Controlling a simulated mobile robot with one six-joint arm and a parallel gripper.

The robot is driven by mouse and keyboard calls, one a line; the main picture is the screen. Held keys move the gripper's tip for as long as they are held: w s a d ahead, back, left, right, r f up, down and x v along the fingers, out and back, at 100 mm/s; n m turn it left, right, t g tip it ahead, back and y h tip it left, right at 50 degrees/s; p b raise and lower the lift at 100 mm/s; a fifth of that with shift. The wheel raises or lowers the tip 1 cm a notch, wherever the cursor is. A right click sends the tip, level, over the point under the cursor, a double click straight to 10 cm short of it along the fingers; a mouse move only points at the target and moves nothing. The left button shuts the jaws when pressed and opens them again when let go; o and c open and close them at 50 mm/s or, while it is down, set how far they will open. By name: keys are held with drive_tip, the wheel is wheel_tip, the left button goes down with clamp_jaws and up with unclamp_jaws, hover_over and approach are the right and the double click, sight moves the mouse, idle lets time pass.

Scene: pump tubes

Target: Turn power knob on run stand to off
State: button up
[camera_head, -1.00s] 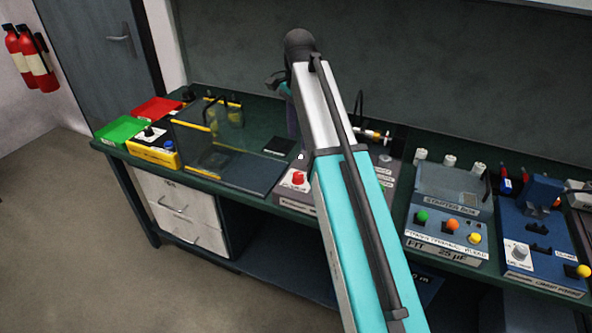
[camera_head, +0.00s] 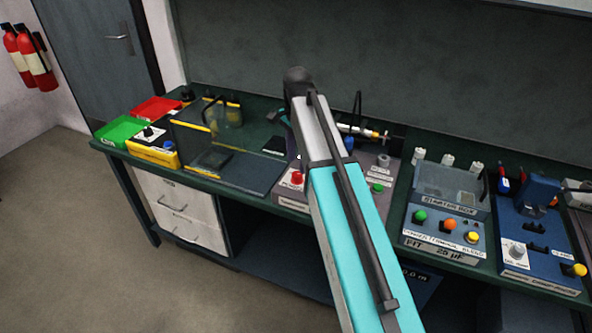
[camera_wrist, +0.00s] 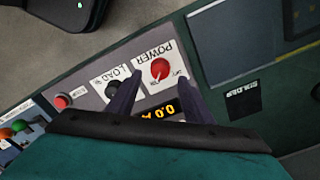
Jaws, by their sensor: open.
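The run stand (camera_head: 288,197) is a grey box on the green bench, partly hidden behind my arm in the head view. Its red power knob (camera_head: 297,179) shows just left of my arm. In the wrist view the red power knob (camera_wrist: 160,69) sits on a white plate marked POWER, upside down in the picture. My gripper (camera_wrist: 160,78) is open, its two dark fingertips on either side of the knob in that view. Height and contact cannot be told. The fingers are not clearly seen in the head view.
A black LOAD knob (camera_wrist: 115,90) lies close to the left finger in the wrist view, with a red button (camera_wrist: 62,101) farther left. An orange display (camera_wrist: 160,110) is partly covered. The starter box (camera_head: 445,232) stands right, a clear-walled enclosure (camera_head: 215,140) left.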

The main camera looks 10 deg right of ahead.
sight(297, 174)
drive_tip(key=shift+f, duration=2.45)
drive_tip(key=c, duration=1.1)
drive_tip(key=shift+o, duration=0.2)
drive_tip(key=shift+p, duration=0.3)
